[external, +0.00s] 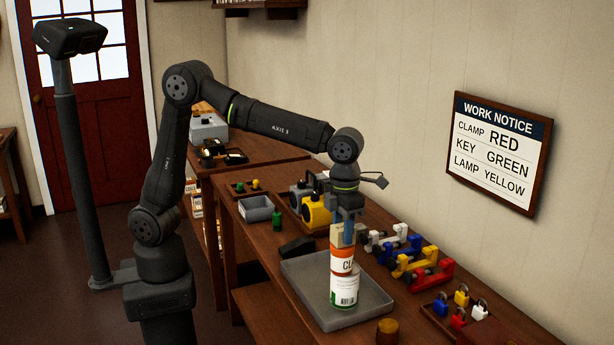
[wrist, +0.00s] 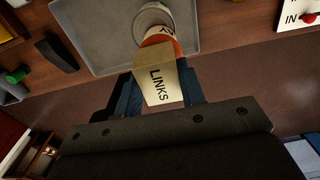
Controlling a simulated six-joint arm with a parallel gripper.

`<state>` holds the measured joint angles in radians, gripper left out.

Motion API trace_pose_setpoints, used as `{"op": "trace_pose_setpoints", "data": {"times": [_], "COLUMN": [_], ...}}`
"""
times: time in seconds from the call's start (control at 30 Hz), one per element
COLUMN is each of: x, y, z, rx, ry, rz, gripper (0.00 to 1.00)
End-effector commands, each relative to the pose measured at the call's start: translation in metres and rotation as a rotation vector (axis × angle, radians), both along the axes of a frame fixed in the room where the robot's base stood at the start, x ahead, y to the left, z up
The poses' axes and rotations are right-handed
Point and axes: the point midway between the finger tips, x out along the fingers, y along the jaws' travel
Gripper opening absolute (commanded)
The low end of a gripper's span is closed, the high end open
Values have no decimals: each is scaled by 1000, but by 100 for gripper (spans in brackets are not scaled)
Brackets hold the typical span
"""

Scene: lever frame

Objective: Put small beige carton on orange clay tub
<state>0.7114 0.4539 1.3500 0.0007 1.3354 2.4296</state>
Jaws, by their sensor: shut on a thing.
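My gripper (external: 348,238) is shut on the small beige carton (wrist: 163,85), which reads "LINKS" in the wrist view. The carton (external: 336,238) is above the orange clay tub (external: 341,261) in the external view, upright and partly covered by a finger. Its lower edge appears to meet the tub's top, but I cannot tell whether it rests there. The tub also shows beyond the carton in the wrist view (wrist: 160,41). Below the tub is a white and green can (external: 344,289) with a barcode, standing on a grey tray (external: 309,284).
White, blue, yellow and red clamps (external: 420,259) stand right of the tray. A rack of padlocks (external: 461,306) is at the front right, with a brown round piece (external: 387,331) near it. A black block (external: 297,247) and green bottle (external: 277,218) are behind the tray.

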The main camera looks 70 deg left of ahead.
Motion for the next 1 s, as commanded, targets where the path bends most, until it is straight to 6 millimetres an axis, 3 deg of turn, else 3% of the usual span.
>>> {"op": "trace_pose_setpoints", "data": {"times": [0.33,0.37,0.43,0.47,0.77,1.0], "x": [0,0,0,0,0,0], "y": [0,0,0,0,0,-1], "z": [-3,-3,-3,-3,-1,33], "rx": [0,-1,0,0,-1,-3], "ry": [0,-1,-1,-1,-1,-3], "rz": [0,0,0,0,0,0], "gripper": [13,42,56,58,58,58]}}
